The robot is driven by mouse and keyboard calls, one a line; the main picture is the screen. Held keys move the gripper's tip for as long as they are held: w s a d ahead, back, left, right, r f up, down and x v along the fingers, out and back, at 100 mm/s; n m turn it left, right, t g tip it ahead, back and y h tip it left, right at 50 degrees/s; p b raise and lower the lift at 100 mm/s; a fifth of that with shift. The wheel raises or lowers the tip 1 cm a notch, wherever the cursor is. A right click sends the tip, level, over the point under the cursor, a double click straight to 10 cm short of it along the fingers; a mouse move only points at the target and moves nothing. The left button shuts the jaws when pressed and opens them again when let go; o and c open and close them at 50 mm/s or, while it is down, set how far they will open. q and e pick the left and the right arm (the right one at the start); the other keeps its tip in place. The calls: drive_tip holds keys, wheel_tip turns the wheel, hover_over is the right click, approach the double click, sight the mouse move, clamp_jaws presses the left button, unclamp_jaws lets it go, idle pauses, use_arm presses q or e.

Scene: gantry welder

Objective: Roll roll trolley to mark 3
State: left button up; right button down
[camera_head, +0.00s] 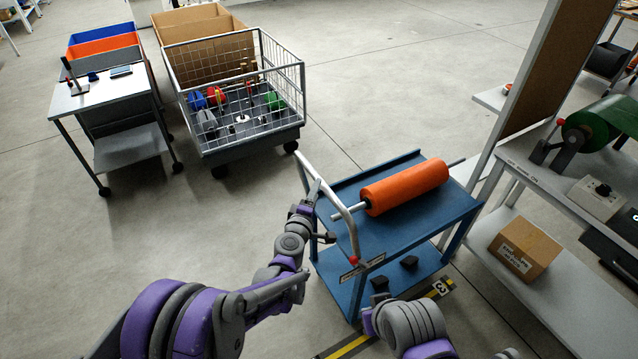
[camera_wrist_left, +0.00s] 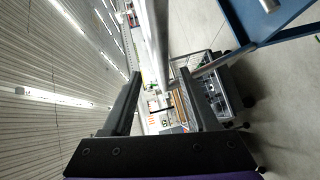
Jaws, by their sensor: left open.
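The blue roll trolley (camera_head: 392,238) stands right of centre in the head view, with an orange roll (camera_head: 405,187) on a bar across its top. Its grey tubular handle (camera_head: 335,197) is on the left side. My left gripper (camera_head: 322,213) is open at this handle. In the left wrist view the handle bar (camera_wrist_left: 157,45) runs between the directions of the two open fingers (camera_wrist_left: 163,98); I cannot tell if they touch it. Mark 3 (camera_head: 440,288) is a floor label on yellow-black tape at the trolley's near right side. My right arm shows at the bottom; its fingertips are hidden.
A wire cage cart (camera_head: 302,108) with coloured spools stands behind the trolley. A small wheeled table (camera_head: 98,97) is at the left. A grey workbench (camera_head: 535,170) with a cardboard box (camera_head: 525,248) on its lower shelf is close on the right. Floor left of the trolley is clear.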

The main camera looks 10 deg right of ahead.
use_arm(q)
drive_tip(key=shift+v, duration=2.4)
drive_tip(key=s+a+r+m+g, duration=0.4)
drive_tip(key=s+a+r+m, duration=0.25)
drive_tip(key=s+a, duration=0.35)
drive_tip(key=s+a+f+m+g+y, duration=0.2)
drive_tip(key=s+a+f+y, duration=0.1)
drive_tip(key=s+a, duration=0.6)
drive_tip(key=s+a+f+m+g+y, duration=0.2)
drive_tip(key=s+a+f+g+y, duration=0.1)
drive_tip(key=s+a, duration=0.7)
drive_tip(key=s+y, duration=0.1)
drive_tip(key=s, duration=0.1)
drive_tip(key=shift+s+a+y, duration=0.25)
drive_tip(key=shift+a+y, duration=0.05)
drive_tip(key=shift+f, duration=0.15)
